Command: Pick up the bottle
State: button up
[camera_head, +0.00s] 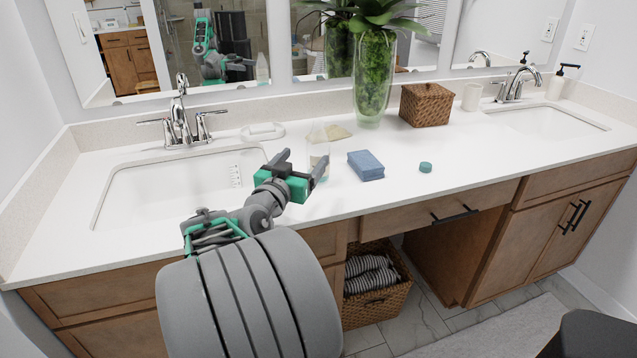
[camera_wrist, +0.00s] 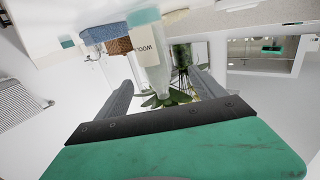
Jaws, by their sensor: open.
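A clear bottle (camera_head: 318,147) with a pale label and a teal band at its lower end stands on the white counter, just beyond my gripper. In the wrist view, which looks upside down, the bottle (camera_wrist: 150,62) appears between the two fingers, with lettering on its label. My gripper (camera_head: 303,166) is open, with one finger on each side of the bottle's line. It also shows in the wrist view (camera_wrist: 162,85). The fingers hold nothing. I cannot tell how far the fingertips reach around the bottle. In the head view a finger hides part of the bottle.
A blue sponge block (camera_head: 366,165) lies right of the bottle, and a small teal puck (camera_head: 425,167) farther right. A glass vase with a plant (camera_head: 373,80) and a wicker box (camera_head: 426,105) stand behind. A sink (camera_head: 170,185) is at left. A soap dish (camera_head: 263,131) sits behind.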

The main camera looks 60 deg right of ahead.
aim_at(312, 149)
jog(key=d, duration=0.5)
jog(key=shift+w+d+r+p, duration=0.1)
jog(key=shift+w+d+p, duration=0.1)
jog(key=shift+p, duration=0.2)
jog(key=d, duration=0.5)
jog(key=shift+d+p, duration=0.35)
jog(key=shift+d, duration=0.05)
jog(key=shift+c, duration=0.2)
jog(key=shift+f, duration=0.2)
jog(key=c, duration=1.5)
jog(key=shift+c, duration=0.3)
jog(key=shift+r, duration=0.2)
